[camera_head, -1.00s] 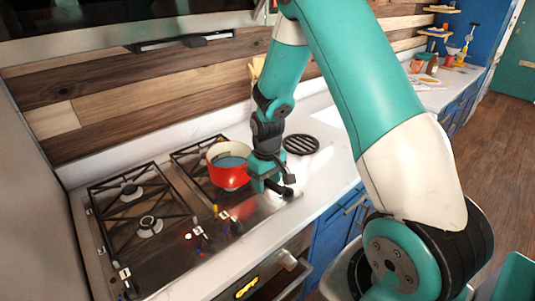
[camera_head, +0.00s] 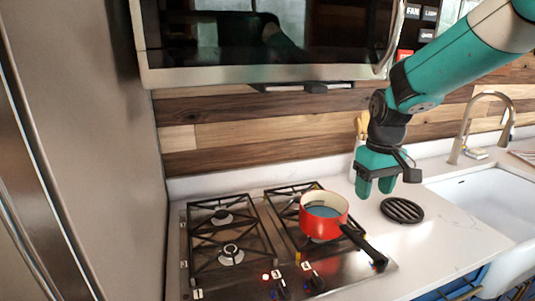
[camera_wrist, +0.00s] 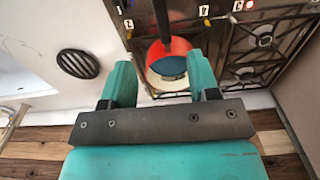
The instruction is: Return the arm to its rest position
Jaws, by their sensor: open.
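My gripper (camera_head: 375,187) is open and empty, raised above the counter to the right of the stove in the head view. In the wrist view my gripper (camera_wrist: 160,85) shows its two teal fingers spread apart with nothing between them but the view of the pot beyond. The red pot (camera_head: 323,217) sits upright on the right-hand burners, its black handle pointing to the front right. It also shows in the wrist view (camera_wrist: 178,46). The gripper is apart from the pot, above and to its right.
The gas stove (camera_head: 225,270) has black grates and front knobs, one with a red light. A round black trivet (camera_head: 402,210) lies on the white counter (camera_head: 450,232), left of the sink (camera_head: 490,196). A microwave (camera_head: 265,45) hangs above; a fridge (camera_head: 90,150) stands left.

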